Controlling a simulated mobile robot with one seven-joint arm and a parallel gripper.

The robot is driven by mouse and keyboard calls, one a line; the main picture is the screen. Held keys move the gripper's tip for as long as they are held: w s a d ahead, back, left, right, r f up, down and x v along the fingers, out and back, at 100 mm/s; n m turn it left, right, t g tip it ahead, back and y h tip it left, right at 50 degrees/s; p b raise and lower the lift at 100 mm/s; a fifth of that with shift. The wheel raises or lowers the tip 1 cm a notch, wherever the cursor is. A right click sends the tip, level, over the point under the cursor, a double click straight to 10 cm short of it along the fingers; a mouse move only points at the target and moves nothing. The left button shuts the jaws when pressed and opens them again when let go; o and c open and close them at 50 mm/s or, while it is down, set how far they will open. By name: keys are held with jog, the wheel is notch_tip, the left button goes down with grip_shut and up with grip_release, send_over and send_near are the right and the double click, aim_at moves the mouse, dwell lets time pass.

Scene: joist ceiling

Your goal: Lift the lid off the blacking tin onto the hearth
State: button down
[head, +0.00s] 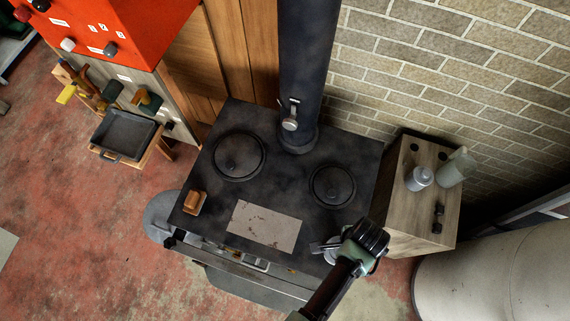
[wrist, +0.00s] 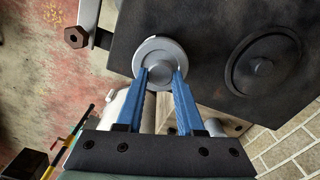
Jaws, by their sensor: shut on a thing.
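The blacking tin's round grey lid (wrist: 162,64) shows in the wrist view at the front edge of the black stove top. My gripper (wrist: 163,74) has its two blue fingers shut on the lid's raised middle. In the head view my gripper (head: 328,248) is at the stove's front right corner and mostly hides the grey tin (head: 331,257). I cannot tell whether the lid is seated on the tin or lifted clear. A grey rounded slab (head: 160,216), which looks like the hearth, shows on the floor around the stove's base.
The stove top (head: 285,180) holds two round hotplate covers, a stained pale sheet (head: 265,227) and an orange-brown block (head: 194,202). A flue pipe (head: 305,80) rises behind. A wooden cabinet (head: 420,205) with bottles stands right, beside a pale cylinder (head: 490,270).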

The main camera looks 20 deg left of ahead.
jog(key=shift+r+p, duration=3.6)
jog(key=shift+f, duration=0.1)
